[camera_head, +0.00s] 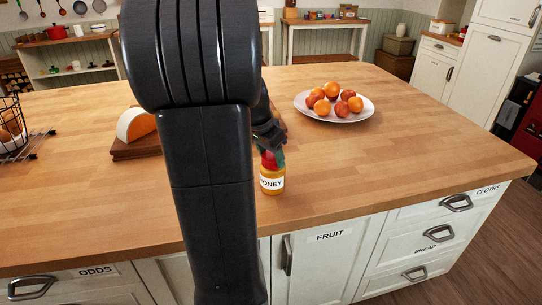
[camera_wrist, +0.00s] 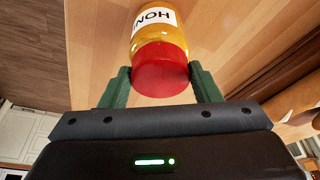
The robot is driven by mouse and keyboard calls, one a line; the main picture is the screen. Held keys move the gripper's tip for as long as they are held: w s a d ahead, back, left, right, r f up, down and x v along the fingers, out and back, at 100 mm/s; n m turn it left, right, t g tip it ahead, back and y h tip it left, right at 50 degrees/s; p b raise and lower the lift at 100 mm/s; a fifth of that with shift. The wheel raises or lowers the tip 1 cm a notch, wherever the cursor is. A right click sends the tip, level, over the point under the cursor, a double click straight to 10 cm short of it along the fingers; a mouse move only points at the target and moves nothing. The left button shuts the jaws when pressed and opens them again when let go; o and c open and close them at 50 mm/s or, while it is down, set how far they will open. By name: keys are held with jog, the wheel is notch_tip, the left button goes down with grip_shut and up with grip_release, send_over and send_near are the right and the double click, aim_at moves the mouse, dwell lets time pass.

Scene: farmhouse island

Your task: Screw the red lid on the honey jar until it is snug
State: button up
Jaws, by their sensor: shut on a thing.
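The honey jar (camera_head: 272,183) stands upright on the wooden island top near its front edge, with a white HONEY label. Its amber body and label also show in the wrist view (camera_wrist: 158,22). The red lid (camera_wrist: 161,70) sits on the mouth of the jar; only a little of it shows in the head view (camera_head: 268,159). My gripper (camera_wrist: 161,82) is shut on the red lid, with one green finger on each side. Whether the lid is fully seated cannot be told. My arm hides part of the counter left of the jar.
A white plate (camera_head: 301,104) of oranges and other round fruit stands behind and right of the jar. A wooden board (camera_head: 133,152) with a cut cheese (camera_head: 135,124) lies to the left. A wire basket (camera_head: 12,140) is at far left. The counter to the right is clear.

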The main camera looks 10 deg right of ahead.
jog(key=shift+m, duration=0.5)
jog(key=o, duration=1.2)
jog(key=shift+o, duration=0.2)
jog(key=v, duration=1.3)
jog(key=shift+a+r, duration=0.15)
jog(key=shift+r, duration=0.25)
jog(key=shift+w, duration=0.15)
